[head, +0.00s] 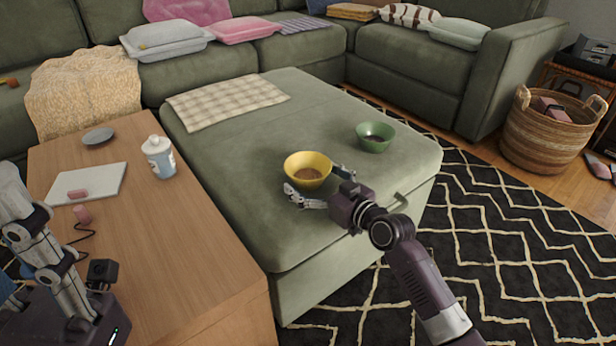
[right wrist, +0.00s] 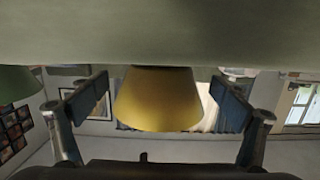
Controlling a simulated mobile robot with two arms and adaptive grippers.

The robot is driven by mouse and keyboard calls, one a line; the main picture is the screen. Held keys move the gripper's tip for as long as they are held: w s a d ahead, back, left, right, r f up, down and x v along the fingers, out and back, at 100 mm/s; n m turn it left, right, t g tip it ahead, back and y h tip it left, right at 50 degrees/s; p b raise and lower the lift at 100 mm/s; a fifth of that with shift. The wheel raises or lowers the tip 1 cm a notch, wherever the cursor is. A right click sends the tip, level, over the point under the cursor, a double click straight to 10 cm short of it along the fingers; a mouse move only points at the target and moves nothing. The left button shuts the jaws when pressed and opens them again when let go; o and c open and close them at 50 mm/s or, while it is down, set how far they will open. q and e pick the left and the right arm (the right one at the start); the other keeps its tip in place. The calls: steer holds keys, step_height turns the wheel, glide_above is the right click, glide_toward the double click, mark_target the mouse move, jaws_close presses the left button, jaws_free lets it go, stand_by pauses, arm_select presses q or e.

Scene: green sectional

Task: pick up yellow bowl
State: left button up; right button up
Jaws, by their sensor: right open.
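The yellow bowl (head: 308,168) stands upright on the green ottoman (head: 265,215), with something brown inside. My right gripper (head: 318,186) is open at the bowl's near side, one finger to its left and one to its right. In the right wrist view, which is upside down, the yellow bowl (right wrist: 158,98) sits between the two open fingers of the right gripper (right wrist: 165,100). Gaps show between the bowl and both fingers. On the left, part of my own body or arm shows in the head view, but no left gripper can be made out.
A green bowl (head: 374,137) stands on the ottoman to the right of the yellow bowl. A checked cloth (head: 228,97) lies at the ottoman's back. A wooden table (head: 160,235) on the left bears a white jar (head: 159,158). A wicker basket (head: 548,135) stands at the right.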

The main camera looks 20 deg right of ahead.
steer(key=shift+c, duration=0.3)
steer(key=c, duration=1.3)
steer(key=shift+c, duration=0.5)
steer(key=shift+r, duration=0.15)
